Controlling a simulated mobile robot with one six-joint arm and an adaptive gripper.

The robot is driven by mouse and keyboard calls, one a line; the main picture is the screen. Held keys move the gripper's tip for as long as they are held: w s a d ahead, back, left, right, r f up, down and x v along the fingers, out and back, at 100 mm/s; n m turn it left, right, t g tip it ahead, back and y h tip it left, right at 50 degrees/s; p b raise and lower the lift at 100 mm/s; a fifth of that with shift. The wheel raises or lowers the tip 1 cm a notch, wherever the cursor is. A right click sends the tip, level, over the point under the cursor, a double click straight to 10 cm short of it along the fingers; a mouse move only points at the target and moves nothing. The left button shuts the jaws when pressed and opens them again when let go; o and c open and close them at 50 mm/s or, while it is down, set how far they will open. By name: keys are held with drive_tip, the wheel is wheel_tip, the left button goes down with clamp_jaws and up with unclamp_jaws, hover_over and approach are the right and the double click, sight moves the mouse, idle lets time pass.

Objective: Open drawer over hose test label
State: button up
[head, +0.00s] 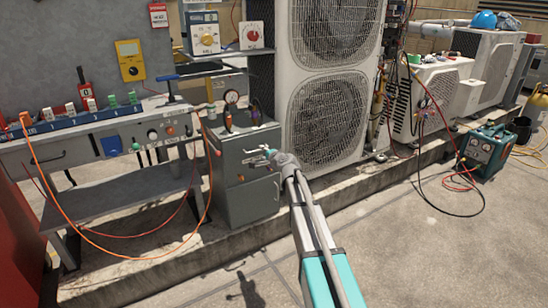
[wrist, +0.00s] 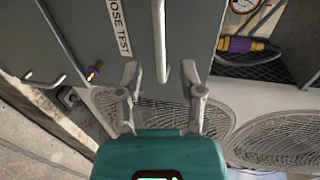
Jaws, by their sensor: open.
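The grey cabinet (head: 240,200) stands left of the tall condenser, with my gripper (head: 265,154) at its upper front. In the wrist view, which is turned sideways, the white label (wrist: 120,28) reads "OSE TEST", its start cut off. The drawer handle (wrist: 161,40), a pale bar, runs beside it on the side toward the cabinet top. Its drawer front (wrist: 190,25) looks closed. My open gripper (wrist: 160,72) has one finger on each side of the handle's end in the picture; I cannot tell whether they touch it.
Another handle (wrist: 52,62) lies on the label's other side. A purple and brass fitting (wrist: 95,71) sticks out near one finger. The cabinet's top holds a gauge (head: 231,97) and tools. The bench (head: 90,150) with an orange hose is left, the condenser (head: 325,100) right.

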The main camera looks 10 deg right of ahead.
drive_tip(key=p+v, duration=0.2)
drive_tip(key=v, duration=0.8)
drive_tip(key=s+a+r+n+g+y+p, duration=0.1)
drive_tip(key=s+a+r+n+g+p, duration=0.6)
drive_tip(key=p, duration=0.5)
drive_tip(key=s+r+n+g+h+p, duration=0.1)
drive_tip(key=s+r+n+g+p, duration=0.1)
drive_tip(key=s+p, duration=0.7)
drive_tip(key=s+r+n+g+h+p, duration=0.2)
drive_tip(key=s+r+n+g+p, duration=0.1)
drive_tip(key=s+r+p, duration=0.4)
drive_tip(key=shift+s+d+r+n+g+h+p, duration=0.25)
drive_tip(key=shift+s+n+p, duration=0.25)
drive_tip(key=shift+s+p, duration=0.75)
